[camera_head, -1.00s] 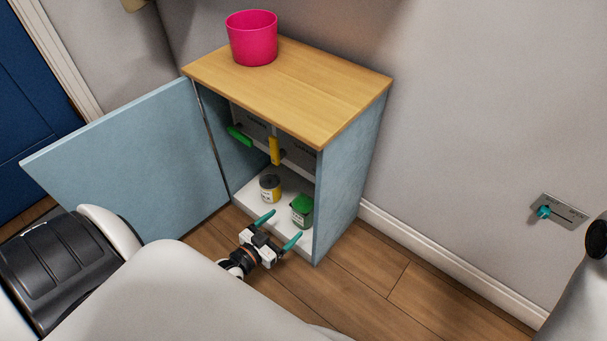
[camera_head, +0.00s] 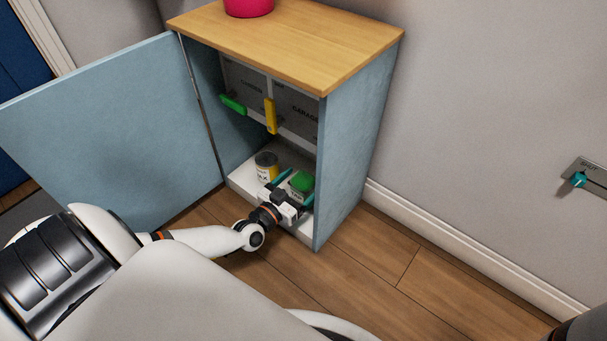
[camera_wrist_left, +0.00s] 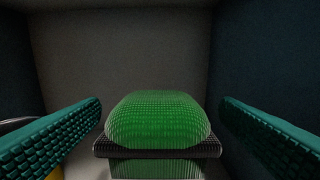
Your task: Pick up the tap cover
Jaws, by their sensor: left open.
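The tap cover looks to be the green block with a rounded top (camera_head: 302,181) on the cabinet's white floor, at the right. In the left wrist view the green top (camera_wrist_left: 158,120) stands centred between the fingers, above a dark rim. My left gripper (camera_head: 296,186) is open, inside the cabinet, with its teal fingers on either side of the green object. In the wrist view a gap shows between each finger and the object. The lower part of the object is partly hidden by the gripper. My right gripper is not in view.
A tin (camera_head: 266,166) stands left of the green object. Above are a green lever (camera_head: 233,104) and a yellow lever (camera_head: 270,116). The cabinet's right wall (camera_head: 350,150) is close. The blue door (camera_head: 110,125) stands open left. A pink bucket (camera_head: 248,6) sits on top.

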